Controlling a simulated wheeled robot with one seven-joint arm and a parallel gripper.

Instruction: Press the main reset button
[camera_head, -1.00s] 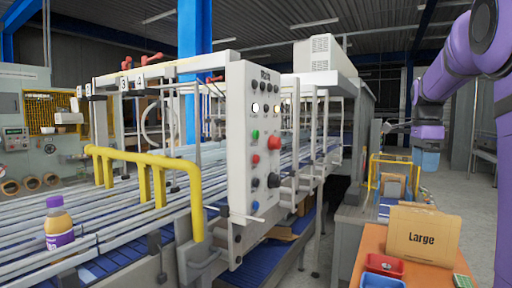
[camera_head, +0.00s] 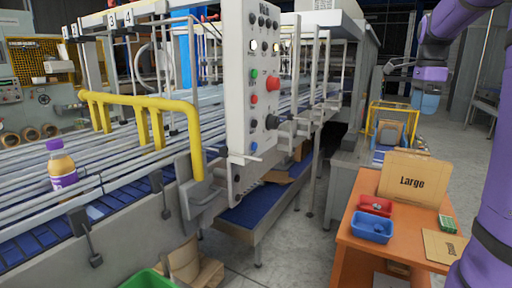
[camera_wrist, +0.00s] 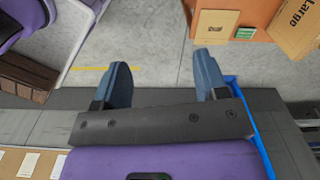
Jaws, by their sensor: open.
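A white control panel (camera_head: 236,110) stands at the end of the conveyor in the head view. The labels are too small to read, so I cannot tell which is the main reset. My gripper (camera_head: 427,100) is well to the right of the panel, apart from it. In the wrist view my gripper (camera_wrist: 162,68) is open and empty above the floor.
An orange table (camera_head: 350,219) at the lower right holds a box marked Large (camera_head: 412,181), a red bin (camera_head: 376,205) and a blue bin (camera_head: 371,228). A yellow rail (camera_head: 150,106) stands left of the panel. A bottle (camera_head: 62,170) stands on the conveyor. Grey floor (camera_head: 299,235) is open between conveyor and table.

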